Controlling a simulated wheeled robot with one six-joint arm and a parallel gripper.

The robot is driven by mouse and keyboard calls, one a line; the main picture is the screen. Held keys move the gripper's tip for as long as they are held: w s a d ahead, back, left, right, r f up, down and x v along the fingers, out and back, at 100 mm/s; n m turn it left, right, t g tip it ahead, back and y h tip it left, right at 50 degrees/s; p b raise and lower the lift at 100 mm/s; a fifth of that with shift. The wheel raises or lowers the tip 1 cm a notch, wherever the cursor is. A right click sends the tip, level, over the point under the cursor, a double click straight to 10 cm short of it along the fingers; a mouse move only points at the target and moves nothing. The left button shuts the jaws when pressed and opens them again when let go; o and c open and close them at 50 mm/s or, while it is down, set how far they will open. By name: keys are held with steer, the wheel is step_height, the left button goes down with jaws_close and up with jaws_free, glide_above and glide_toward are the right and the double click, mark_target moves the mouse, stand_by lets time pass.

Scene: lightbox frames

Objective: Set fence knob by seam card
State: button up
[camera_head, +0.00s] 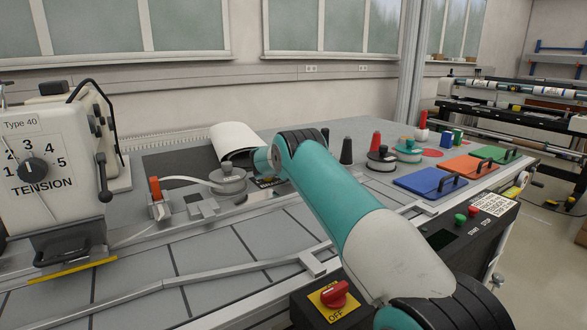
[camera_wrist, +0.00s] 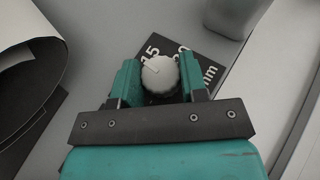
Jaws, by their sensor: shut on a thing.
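The fence knob (camera_wrist: 160,73) is pale grey, round and ridged, with a short dark line pointing to the upper left. It sits on a black scale plate (camera_wrist: 208,68) printed with white figures, among them 15, and "mm"; the knob hides part of the scale. My gripper (camera_wrist: 160,80) is shut on the knob, one teal finger on each side. In the head view my arm hides the knob, and only a dark bit of the plate (camera_head: 268,182) shows. A white printed card (camera_head: 495,204), likely the seam card, lies by the control box; its print is too small to read surely.
A sewing machine head with a tension dial (camera_head: 33,169) stands at left. A grey round pot (camera_head: 229,180) is beside my gripper. A red switch at OFF (camera_head: 334,294) is in front. Cones, spools and coloured lids (camera_head: 433,181) stand at right.

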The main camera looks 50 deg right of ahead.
steer(key=o, duration=0.9)
steer(key=b+v, duration=0.2)
steer(key=v, duration=1.5)
steer(key=shift+s+a+r, duration=0.1)
steer(key=shift+a, duration=0.15)
